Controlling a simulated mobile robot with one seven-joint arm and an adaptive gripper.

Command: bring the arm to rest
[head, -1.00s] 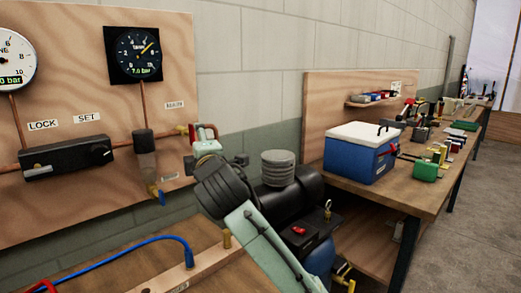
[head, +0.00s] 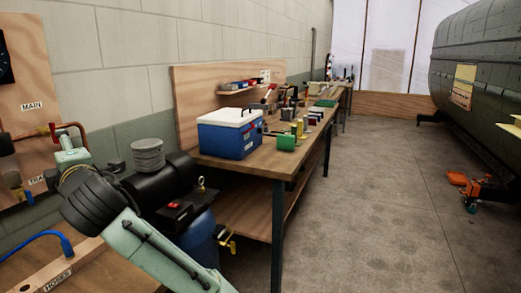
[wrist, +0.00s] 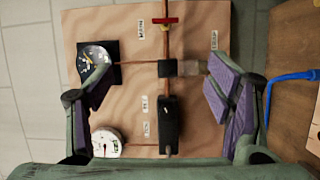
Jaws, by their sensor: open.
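My arm (head: 140,250), pale green with a dark joint, reaches up from the bottom of the head view toward the wooden gauge panel (head: 30,85) at the left edge. Its far end is small and partly hidden there. In the wrist view my gripper (wrist: 160,92) is open, with its purple-padded fingers wide apart at left and right. Nothing is held between them. The panel (wrist: 120,60) lies beyond the fingers, with a dark gauge (wrist: 96,62), a white gauge (wrist: 108,143), a black control box (wrist: 170,125) and a red valve handle (wrist: 165,20).
A black compressor (head: 160,185) stands close beside my arm. A workbench (head: 255,165) with a blue cooler (head: 228,135) and several tools runs along the wall. The concrete floor (head: 370,200) is open between it and a green fuselage (head: 480,75). An orange jack (head: 470,188) stands there.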

